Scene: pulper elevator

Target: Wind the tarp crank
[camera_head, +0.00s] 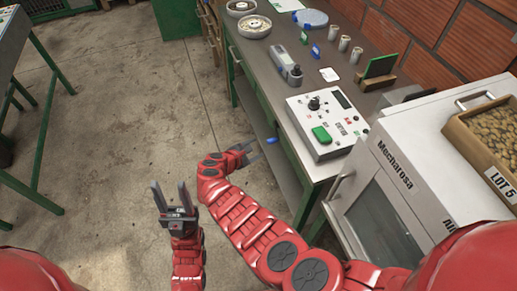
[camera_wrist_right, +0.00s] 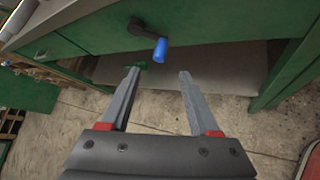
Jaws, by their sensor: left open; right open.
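The crank has a blue handle (camera_head: 271,140) on the front of the green workbench. In the right wrist view a black crank arm (camera_wrist_right: 137,25) is fixed to the green front panel, and the blue handle (camera_wrist_right: 160,49) hangs from it. My right gripper (camera_head: 254,149) is open and empty, close to the left of the handle in the head view. In the right wrist view its spread fingers (camera_wrist_right: 160,76) point at the handle, which lies just beyond the tips and between them. My left gripper (camera_head: 173,196) is open and empty above the floor. No tarp is recognisable.
The green bench (camera_head: 262,84) carries a control panel (camera_head: 321,118), a grey device (camera_head: 286,66) and several small items. A white Mecharosa machine (camera_head: 400,165) stands at the right with a wooden tray (camera_head: 475,140) on top. The concrete floor left of the bench is clear.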

